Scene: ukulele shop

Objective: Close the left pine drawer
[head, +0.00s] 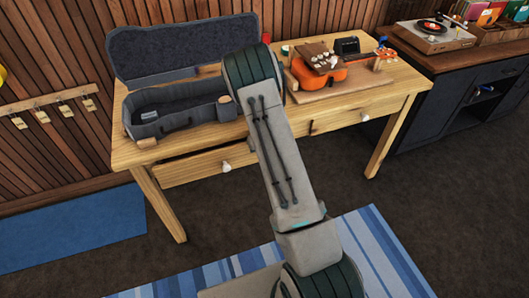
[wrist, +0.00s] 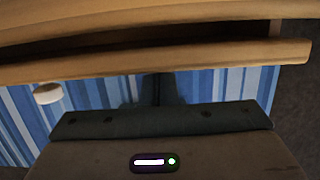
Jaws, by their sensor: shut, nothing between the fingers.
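The pine table (head: 190,148) has two front drawers. The left pine drawer (head: 190,168) stands partly out, with a dark gap above its front and a white knob (head: 226,167). In the wrist view its front board (wrist: 200,57) crosses the upper part, with the dark opening behind it and the knob (wrist: 48,94) at left. My gripper (wrist: 158,84) is shut and empty, its dark fingers close to the drawer front; whether they touch it I cannot tell. In the head view my arm hides the gripper and the drawer's right end.
An open grey case (head: 180,118) and an orange ukulele (head: 318,75) on a board lie on the tabletop. The right drawer's knob (head: 365,117) shows right of my arm. A dark cabinet (head: 455,100) stands at right. A striped blue rug (head: 375,240) covers the floor in front.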

